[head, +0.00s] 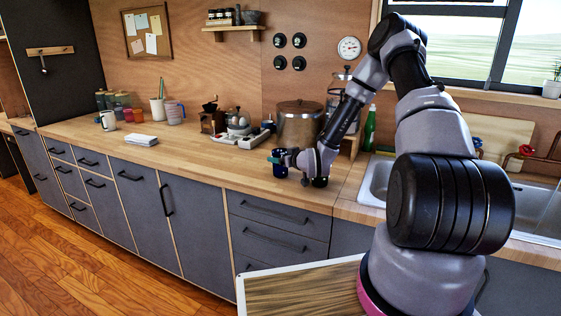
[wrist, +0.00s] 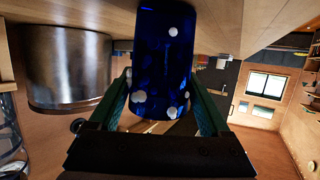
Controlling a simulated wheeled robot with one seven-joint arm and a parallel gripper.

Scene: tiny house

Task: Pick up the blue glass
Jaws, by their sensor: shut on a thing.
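The blue glass (head: 279,168) is dark blue and stands small at the right end of the wooden counter in the head view. In the wrist view the blue glass (wrist: 163,60) is large, with pale round spots. My gripper (head: 277,158) reaches it from the right. In the wrist view my gripper's (wrist: 165,100) two green fingers lie on either side of the glass, shut on it. The glass's end meets the wooden surface at the top of the wrist view; I cannot tell whether it touches.
A large metal pot (head: 300,124) stands just behind the glass; it is also close by in the wrist view (wrist: 68,66). A green bottle (head: 369,128) and the sink (head: 377,180) are to the right. The counter (head: 190,150) left of the glass is largely clear.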

